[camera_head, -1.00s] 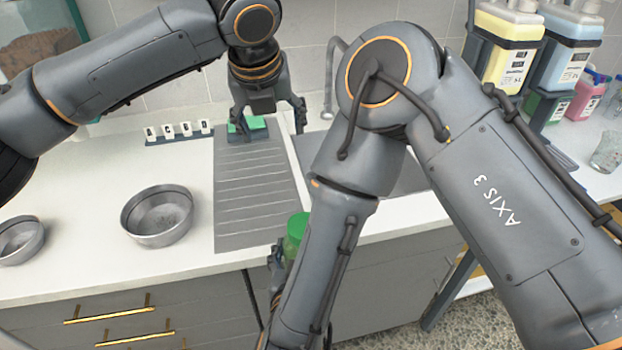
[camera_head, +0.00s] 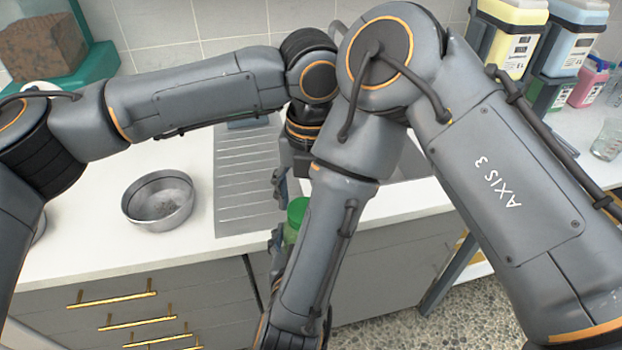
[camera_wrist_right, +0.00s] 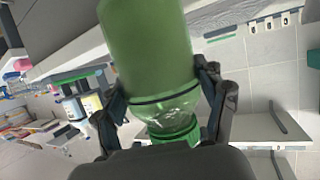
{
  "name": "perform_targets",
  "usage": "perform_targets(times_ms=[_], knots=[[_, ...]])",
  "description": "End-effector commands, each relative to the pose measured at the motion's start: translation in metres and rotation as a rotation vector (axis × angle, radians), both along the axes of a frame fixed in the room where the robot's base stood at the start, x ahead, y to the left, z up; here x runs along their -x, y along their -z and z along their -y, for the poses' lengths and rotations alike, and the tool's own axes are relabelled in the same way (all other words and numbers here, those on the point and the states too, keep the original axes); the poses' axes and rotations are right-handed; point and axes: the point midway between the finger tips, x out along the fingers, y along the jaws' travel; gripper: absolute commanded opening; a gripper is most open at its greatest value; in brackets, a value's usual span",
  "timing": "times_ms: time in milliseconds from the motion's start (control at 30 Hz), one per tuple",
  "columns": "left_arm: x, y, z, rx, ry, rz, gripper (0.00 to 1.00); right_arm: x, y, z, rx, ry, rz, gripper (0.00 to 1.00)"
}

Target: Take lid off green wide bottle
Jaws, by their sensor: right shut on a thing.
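The green bottle shows in the right wrist view (camera_wrist_right: 150,50) as a wide see-through body narrowing to a ribbed green end (camera_wrist_right: 178,132). My right gripper (camera_wrist_right: 168,88) is shut on the bottle, one finger on each side. In the head view the bottle's green top (camera_head: 297,211) stands out beside my right forearm, which hides most of the bottle. My left gripper (camera_head: 291,184) hangs pointing down just above the green top. One left finger shows; the other is mostly hidden behind my right arm, so its opening is unclear.
A metal bowl (camera_head: 158,201) stands on the white counter, left of the ribbed grey drainboard (camera_head: 238,195). Drawers with gold handles (camera_head: 112,299) lie below the counter edge. Yellow (camera_head: 507,40) and blue (camera_head: 568,45) containers stand at the back right.

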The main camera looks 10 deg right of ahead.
Motion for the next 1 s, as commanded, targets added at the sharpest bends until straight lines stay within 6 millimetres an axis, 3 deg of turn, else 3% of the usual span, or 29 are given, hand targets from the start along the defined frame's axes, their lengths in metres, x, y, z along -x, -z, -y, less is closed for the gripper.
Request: perform_targets(times_ms=[400, 467, 700, 900, 1000], knots=[[0.0001, 0.0112, -0.0001, 0.001, -0.001, 0.0, 0.72, -0.0003, -0.0006, -0.0002, 0.0, 0.0, 0.002, 0.0], [0.0001, 0.011, -0.0001, 0.001, -0.001, 0.0, 0.62, -0.0003, -0.0006, -0.0002, -0.001, -0.001, 0.002, 0.0], [0.001, 0.0109, 0.0018, 0.007, 0.002, -0.002, 0.15, -0.0005, -0.0012, -0.002, -0.002, -0.005, 0.004, 0.0], [0.0026, 0.0111, 0.0033, 0.009, -0.006, -0.005, 0.15, -0.0009, -0.0021, -0.0039, -0.004, -0.008, 0.006, 0.0], [0.0028, 0.0112, 0.0042, 0.009, -0.09, -0.007, 0.15, -0.0011, -0.0023, -0.0043, -0.004, -0.009, 0.007, 0.0]])
